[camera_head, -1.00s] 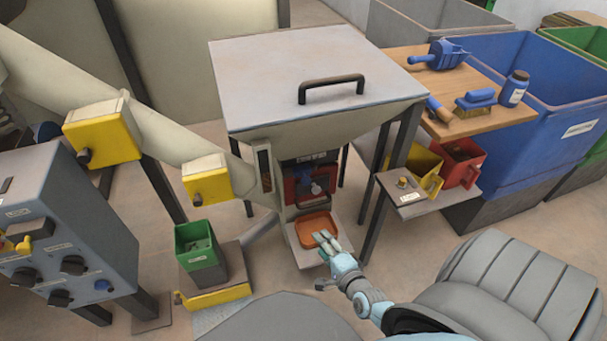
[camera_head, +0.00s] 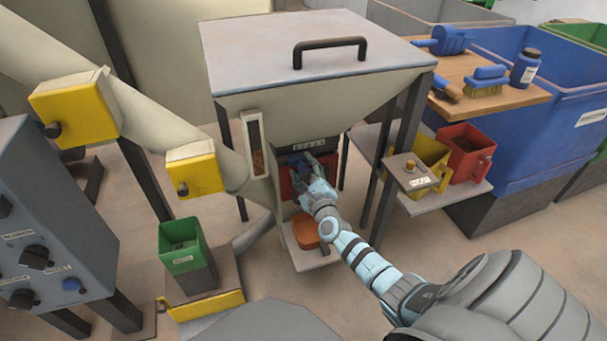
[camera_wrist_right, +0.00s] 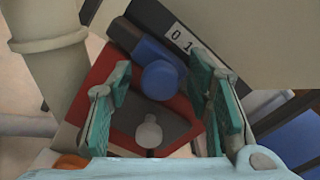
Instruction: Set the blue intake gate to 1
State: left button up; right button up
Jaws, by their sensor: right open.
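The blue intake gate (camera_wrist_right: 152,58) shows in the right wrist view as a blue slide with a round blue knob (camera_wrist_right: 159,80), below a plate with the digits 0 and 1 (camera_wrist_right: 182,40). The rest of the scale is cut off by the hopper edge. In the head view the gate (camera_head: 303,166) is partly hidden by my right gripper (camera_head: 308,172). The right gripper is open, its fingers on either side of the blue knob in the wrist view (camera_wrist_right: 168,100); I cannot tell whether they touch it. My left gripper is not in view.
A red panel (camera_wrist_right: 105,68) and a grey part with a pale knob (camera_wrist_right: 149,135) lie below the gate. The hopper (camera_head: 300,100) overhangs it. An orange tray (camera_head: 306,234) sits beneath. Hopper legs (camera_head: 400,135) stand close to my right arm.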

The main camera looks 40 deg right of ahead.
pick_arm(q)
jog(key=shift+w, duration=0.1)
pick_arm(e)
jog(key=shift+w, duration=0.1)
grip_shut()
jog(key=shift+s+d, duration=0.25)
jog(key=shift+d, duration=0.4)
jog(key=shift+s+d, duration=0.1)
jog(key=shift+d, duration=0.2)
jog(key=shift+c, duration=0.2)
grip_release()
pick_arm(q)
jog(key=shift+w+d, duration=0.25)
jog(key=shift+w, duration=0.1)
pick_arm(e)
jog(key=shift+o, duration=0.2)
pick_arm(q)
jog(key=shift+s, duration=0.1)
